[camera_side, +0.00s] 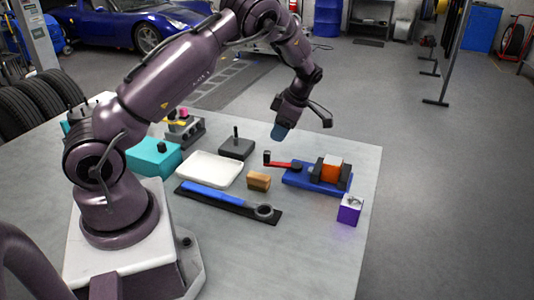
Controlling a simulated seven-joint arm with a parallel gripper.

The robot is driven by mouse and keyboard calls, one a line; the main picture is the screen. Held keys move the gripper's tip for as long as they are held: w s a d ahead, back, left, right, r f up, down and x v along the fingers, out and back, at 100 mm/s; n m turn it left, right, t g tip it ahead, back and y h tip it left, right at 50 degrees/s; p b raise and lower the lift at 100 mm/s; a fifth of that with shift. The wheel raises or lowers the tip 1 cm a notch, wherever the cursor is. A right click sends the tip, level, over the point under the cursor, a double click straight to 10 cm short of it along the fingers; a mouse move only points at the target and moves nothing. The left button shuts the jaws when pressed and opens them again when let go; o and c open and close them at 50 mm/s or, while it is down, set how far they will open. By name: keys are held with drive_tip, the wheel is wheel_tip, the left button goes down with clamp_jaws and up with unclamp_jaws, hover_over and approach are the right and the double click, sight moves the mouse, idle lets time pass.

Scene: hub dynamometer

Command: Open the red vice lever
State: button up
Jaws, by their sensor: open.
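The vice is a blue base (308,181) on the right part of the table, with dark jaws around an orange block (332,169). Its red lever (281,166) reaches out to the left from the base and has a dark upright knob (267,158) at its end. My gripper (280,131) is above and slightly behind the lever in the picture, pointing down, apart from it. It is open, and I see nothing held in it. Its fingertips are small and hard to make out.
A tan-brown block (258,181), a white tray (210,169), a dark box with an upright stick (237,148) and a blue-handled wrench (218,195) on a dark mat lie left of the vice. A purple cube (349,210) stands at front right. The front table surface (310,255) is clear.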

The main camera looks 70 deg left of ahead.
sight(268, 152)
drive_tip(key=x, duration=0.9)
drive_tip(key=shift+f, duration=0.1)
clamp_jaws()
